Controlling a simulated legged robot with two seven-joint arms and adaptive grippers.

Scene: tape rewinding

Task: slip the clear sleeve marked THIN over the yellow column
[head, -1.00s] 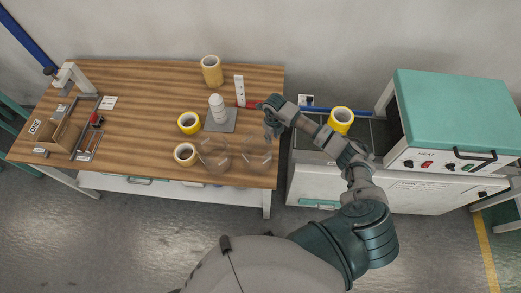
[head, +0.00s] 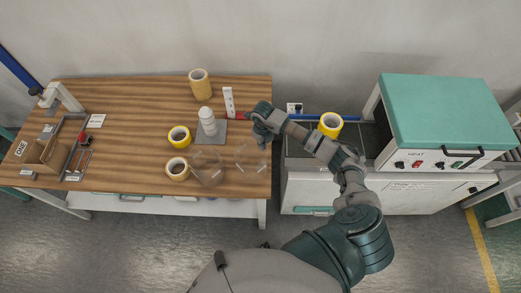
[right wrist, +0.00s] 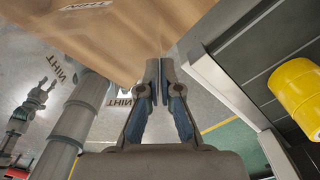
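The yellow column (head: 331,124) stands on the grey bench to the right of the table, with a hollow top. It also shows at the right edge of the right wrist view (right wrist: 298,85). A clear sleeve (head: 250,160) is at the table's right end, below my right gripper (head: 262,141). Reversed THIN markings (right wrist: 122,95) show near the fingers in the right wrist view. My right gripper's fingers (right wrist: 160,80) are nearly together, with the sleeve's thin wall between them. Whether the sleeve touches the table is unclear. My left gripper cannot be made out.
Another clear sleeve (head: 207,170) stands left of the first. A white spindle (head: 207,121), tape rolls (head: 179,136) and a tan roll (head: 200,84) are on the table. A teal heater box (head: 445,112) stands right of the yellow column. A gap separates table and bench.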

